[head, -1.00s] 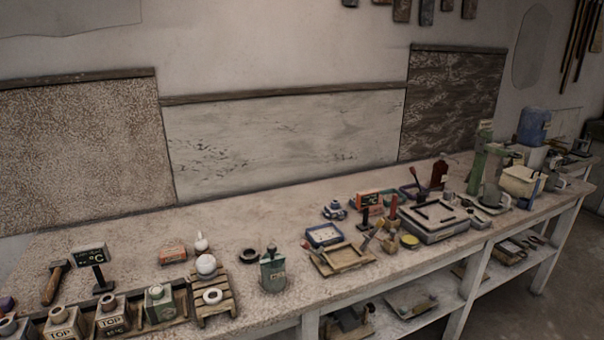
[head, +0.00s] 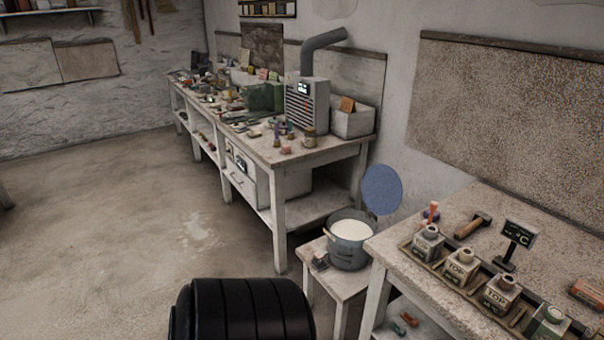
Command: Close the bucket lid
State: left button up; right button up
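A grey metal bucket (head: 349,249) with white contents stands on a small low table between two workbenches. Its round blue lid (head: 382,190) stands raised, roughly upright, at the bucket's back right rim, so the bucket is open. Neither gripper is in the head view. A black ribbed part at the bottom of the view looks like part of my own arm, and it is well in front of the bucket.
The small table (head: 318,272) also holds a small dark object. A workbench (head: 395,240) with bottles and a hammer is at the right. Another bench (head: 322,152) with a vented machine stands behind. The floor (head: 130,230) at left is clear.

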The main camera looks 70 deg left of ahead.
aim_at(381, 187)
jog(key=j+u, duration=0.15)
jog(key=u, duration=1.8)
jog(key=i+j+z, duration=0.1)
jog(key=i+j, duration=0.5)
jog(key=i+j+z, duration=0.1)
jog(key=i+j, duration=0.45)
jog(key=j, duration=0.25)
